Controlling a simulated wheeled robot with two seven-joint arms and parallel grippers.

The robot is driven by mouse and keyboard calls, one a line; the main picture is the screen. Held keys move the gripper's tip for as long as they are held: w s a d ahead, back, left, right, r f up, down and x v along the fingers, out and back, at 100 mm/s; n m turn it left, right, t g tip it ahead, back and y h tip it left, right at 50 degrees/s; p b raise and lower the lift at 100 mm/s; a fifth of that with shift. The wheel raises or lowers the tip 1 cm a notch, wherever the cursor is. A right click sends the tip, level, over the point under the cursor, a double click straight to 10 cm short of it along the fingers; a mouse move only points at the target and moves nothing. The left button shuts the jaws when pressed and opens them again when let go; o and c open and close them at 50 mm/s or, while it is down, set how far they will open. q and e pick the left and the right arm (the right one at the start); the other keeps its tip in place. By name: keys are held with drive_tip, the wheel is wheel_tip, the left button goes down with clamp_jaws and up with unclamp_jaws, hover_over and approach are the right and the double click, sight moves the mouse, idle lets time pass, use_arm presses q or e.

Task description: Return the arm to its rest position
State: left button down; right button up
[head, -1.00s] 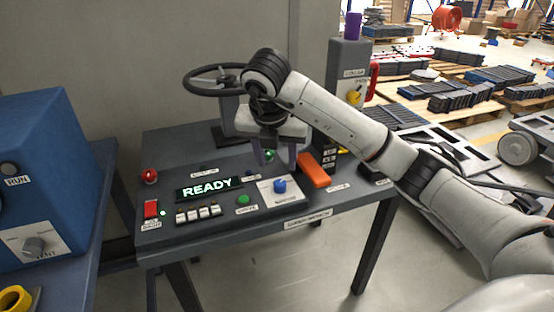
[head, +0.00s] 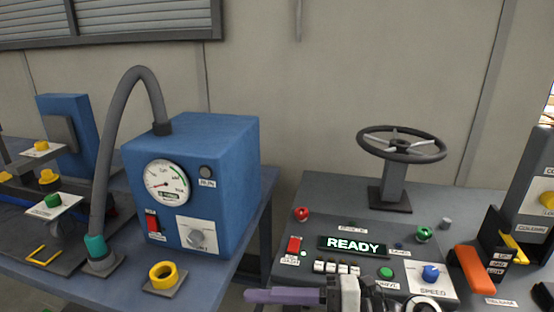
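My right gripper (head: 268,296) is at the bottom edge of the head view, just below the control console. Its purple finger points left and looks empty along the visible length. The rest of the hand and the arm are cut off by the frame, so whether it is open or shut does not show. It appears in front of the console and seems apart from the controls. My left gripper is out of view.
The console has a lit READY display (head: 352,246), a blue speed knob (head: 430,273) and an orange lever (head: 472,270). A steering wheel (head: 402,143) stands behind it. A blue box with a gauge (head: 190,190) and a yellow ring (head: 163,276) are on the left table.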

drive_tip(key=w+d+f+m+t+h, duration=0.2)
drive_tip(key=d+f+m+t+h, duration=0.35)
drive_tip(key=m, duration=0.55)
drive_tip(key=w+d+f+m+t+h, duration=0.25)
drive_tip(key=d+m+t, duration=0.35)
drive_tip(key=m+t, duration=0.35)
drive_tip(key=s+d+f+m+g+h, duration=0.3)
drive_tip(key=s+f+m+g, duration=0.1)
drive_tip(key=s+f, duration=0.5)
drive_tip(key=s+d+f+m+g+h, duration=0.3)
drive_tip(key=s+f, duration=0.6)
drive_tip(key=f, duration=0.4)
drive_tip(key=shift+d+f+m+g, duration=0.4)
drive_tip(key=shift+m+g, duration=0.05)
drive_tip(key=shift+g, duration=0.25)
drive_tip(key=shift+c, duration=0.6)
